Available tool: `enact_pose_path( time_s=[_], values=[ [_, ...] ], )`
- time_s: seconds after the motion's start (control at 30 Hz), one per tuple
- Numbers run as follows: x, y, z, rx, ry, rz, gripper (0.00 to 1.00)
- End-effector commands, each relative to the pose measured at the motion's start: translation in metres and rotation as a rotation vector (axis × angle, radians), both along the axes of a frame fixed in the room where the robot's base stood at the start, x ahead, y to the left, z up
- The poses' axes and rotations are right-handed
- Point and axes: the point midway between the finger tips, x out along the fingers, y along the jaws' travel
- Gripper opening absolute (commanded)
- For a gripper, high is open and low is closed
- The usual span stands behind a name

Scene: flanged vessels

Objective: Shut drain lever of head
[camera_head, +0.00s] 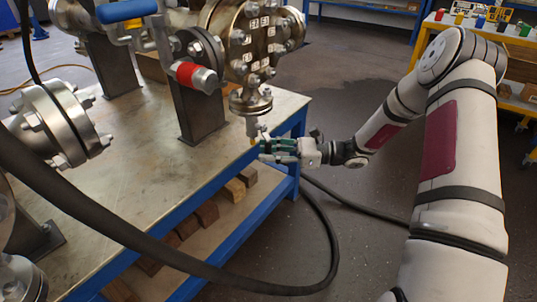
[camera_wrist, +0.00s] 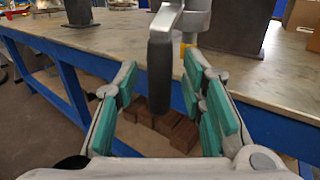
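The flanged head (camera_head: 262,45), with numbered bolts, stands over the right end of the bench. A drain pipe (camera_head: 252,123) drops from its lower flange. In the wrist view a lever with a dark grip (camera_wrist: 161,72) hangs down from a grey metal arm (camera_wrist: 167,17). A yellow piece (camera_wrist: 187,52) shows just behind it. My gripper (camera_head: 265,148) is at the bench's right edge beside the drain pipe. The lever is mostly hidden in the head view.
The metal-topped bench (camera_head: 140,150) has a blue frame, with wooden blocks (camera_head: 207,212) on its lower shelf. A thick black hose (camera_head: 180,262) loops across the front.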

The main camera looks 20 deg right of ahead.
Motion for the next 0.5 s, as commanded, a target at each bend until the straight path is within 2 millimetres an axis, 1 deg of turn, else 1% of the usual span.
enact_pose_path(
  time_s=[0.3,0.33,0.37,0.4,0.47,0.5],
  values=[
    [0.0009,0.0028,0.0004,0.0,0.0,0.0,0.37],
    [0.0009,0.0027,0.0004,0.0,0.0,0.0,0.32],
    [0.0009,0.0027,0.0004,0.0,0.0,0.0,0.26],
    [0.0009,0.0027,0.0003,0.0,0.0,0.0,0.17],
    [0.0009,0.0025,0.0003,0.0,0.0,0.0,0.03],
    [0.0008,0.0026,0.0003,0.0,0.0,0.0,0.0]
  ],
)
